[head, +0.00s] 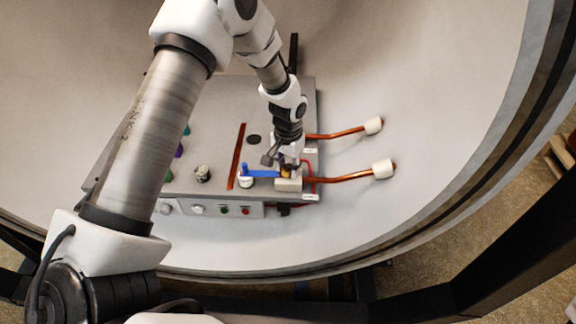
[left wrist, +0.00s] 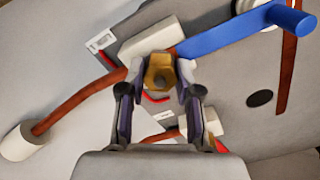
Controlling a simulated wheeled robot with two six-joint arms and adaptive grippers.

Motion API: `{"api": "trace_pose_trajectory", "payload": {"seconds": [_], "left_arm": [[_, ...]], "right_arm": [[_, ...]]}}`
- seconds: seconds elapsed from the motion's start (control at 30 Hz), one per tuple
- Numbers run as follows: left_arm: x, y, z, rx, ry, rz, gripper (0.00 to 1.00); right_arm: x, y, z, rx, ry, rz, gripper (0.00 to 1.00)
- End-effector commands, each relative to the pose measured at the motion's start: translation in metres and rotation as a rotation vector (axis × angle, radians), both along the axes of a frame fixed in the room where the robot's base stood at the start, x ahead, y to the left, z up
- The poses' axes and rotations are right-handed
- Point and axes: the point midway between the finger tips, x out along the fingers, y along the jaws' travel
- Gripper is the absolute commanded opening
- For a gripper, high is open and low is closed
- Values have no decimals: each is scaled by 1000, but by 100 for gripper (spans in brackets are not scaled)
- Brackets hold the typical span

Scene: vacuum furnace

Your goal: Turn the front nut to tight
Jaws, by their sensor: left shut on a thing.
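The front nut (left wrist: 160,73) is a brass hex nut on a pale block (left wrist: 150,38), where a copper pipe and a blue handle (left wrist: 240,32) meet. My left gripper (left wrist: 160,88) is shut on this nut, with one finger at each side of it in the left wrist view. In the head view my left gripper (head: 287,165) points down at the front block, and the nut (head: 287,172) is mostly covered. The blue handle (head: 262,173) extends left from the nut there. My right gripper is not in view.
A grey panel box (head: 220,150) with buttons and knobs sits inside the round furnace shell (head: 430,100). Two copper pipes (head: 345,177) with white end caps reach right. A second block (left wrist: 200,122) lies close behind the gripper. The shell floor right of the pipes is clear.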

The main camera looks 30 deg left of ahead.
Motion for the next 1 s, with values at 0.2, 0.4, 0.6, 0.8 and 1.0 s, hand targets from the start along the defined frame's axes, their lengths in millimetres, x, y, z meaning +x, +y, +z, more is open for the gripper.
{"api": "trace_pose_trajectory", "payload": {"seconds": [0.2,0.4,0.6,0.8,1.0], "left_arm": [[-3,0,-3,0,10,-6,0],[-3,0,-3,0,9,-5,51],[-2,0,-1,0,5,-4,58],[0,0,5,0,1,-3,58],[1,0,46,0,-3,-3,58]], "right_arm": [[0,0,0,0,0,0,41],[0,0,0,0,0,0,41],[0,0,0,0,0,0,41],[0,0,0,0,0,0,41],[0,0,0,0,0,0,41]]}}
